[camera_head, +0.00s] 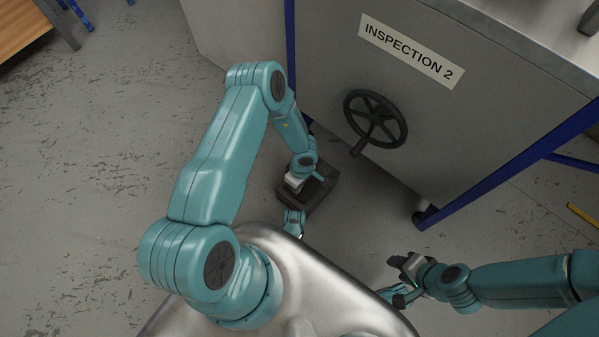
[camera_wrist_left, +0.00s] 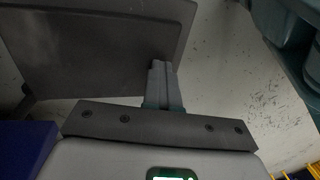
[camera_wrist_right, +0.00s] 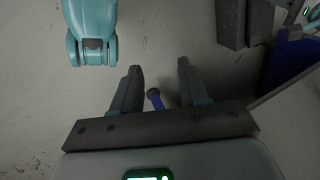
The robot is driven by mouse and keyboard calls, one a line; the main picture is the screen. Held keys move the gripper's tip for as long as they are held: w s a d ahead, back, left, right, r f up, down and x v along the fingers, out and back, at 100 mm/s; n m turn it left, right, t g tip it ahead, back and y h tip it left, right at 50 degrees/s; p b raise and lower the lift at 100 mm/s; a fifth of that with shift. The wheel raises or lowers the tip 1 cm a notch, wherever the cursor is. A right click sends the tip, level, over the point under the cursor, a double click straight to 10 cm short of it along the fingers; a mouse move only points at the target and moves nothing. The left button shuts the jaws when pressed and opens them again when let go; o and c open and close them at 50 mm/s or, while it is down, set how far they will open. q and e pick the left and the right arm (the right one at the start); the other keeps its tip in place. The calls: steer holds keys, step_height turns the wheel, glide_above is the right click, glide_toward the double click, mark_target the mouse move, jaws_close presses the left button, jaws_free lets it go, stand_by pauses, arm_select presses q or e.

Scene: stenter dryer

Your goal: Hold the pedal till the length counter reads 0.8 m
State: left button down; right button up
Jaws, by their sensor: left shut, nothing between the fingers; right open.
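The pedal (camera_head: 322,192) is a dark box on the floor beside the inspection machine. My left gripper (camera_head: 294,183) reaches down over it. In the left wrist view its fingers (camera_wrist_left: 160,68) are shut and empty, their tips over the edge of a dark plate (camera_wrist_left: 90,40), which looks like the pedal's. I cannot tell whether the plate is pressed down. My right gripper (camera_head: 394,278) is open and empty above the floor; its spread fingers (camera_wrist_right: 160,78) show in the right wrist view. The dark box (camera_wrist_right: 231,20) shows at its upper right. No length counter is in view.
The grey machine with the "INSPECTION 2" label (camera_head: 411,50) stands behind the pedal on blue legs. A black handwheel (camera_head: 375,117) juts from its panel. A blue rod with a dark ball end (camera_wrist_right: 156,99) shows between my right fingers.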

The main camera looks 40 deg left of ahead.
arm_select(q)
steer(key=r+p, duration=0.5)
steer(key=shift+s+r, duration=0.1)
steer(key=shift+s, duration=0.2)
step_height(320, 180, up, 19)
steer(key=s+p, duration=0.1)
steer(key=p, duration=0.7)
steer(key=shift+s, duration=0.25)
arm_select(e)
step_height(320, 180, up, 12)
steer(key=a, duration=0.1)
steer(key=shift+s+r+n+g, duration=0.15)
steer(key=shift+s+n+g, duration=0.15)
steer(key=shift+s+g, duration=0.15)
steer(key=shift+a, duration=0.1)
arm_select(q)
steer(key=s+d+r+m+t+h, duration=0.1)
steer(key=s+d+r+m+h, duration=0.15)
steer(key=d+m, duration=0.45)
steer(key=s+d+r+m+t+h, duration=0.15)
steer(key=s+d+m, duration=0.3)
steer(key=m, duration=0.45)
step_height(320, 180, up, 21)
steer(key=n+p, duration=0.1)
steer(key=p, duration=2)
steer(key=shift+w+d, duration=0.3)
steer(key=shift+d, duration=0.05)
arm_select(e)
step_height(320, 180, up, 21)
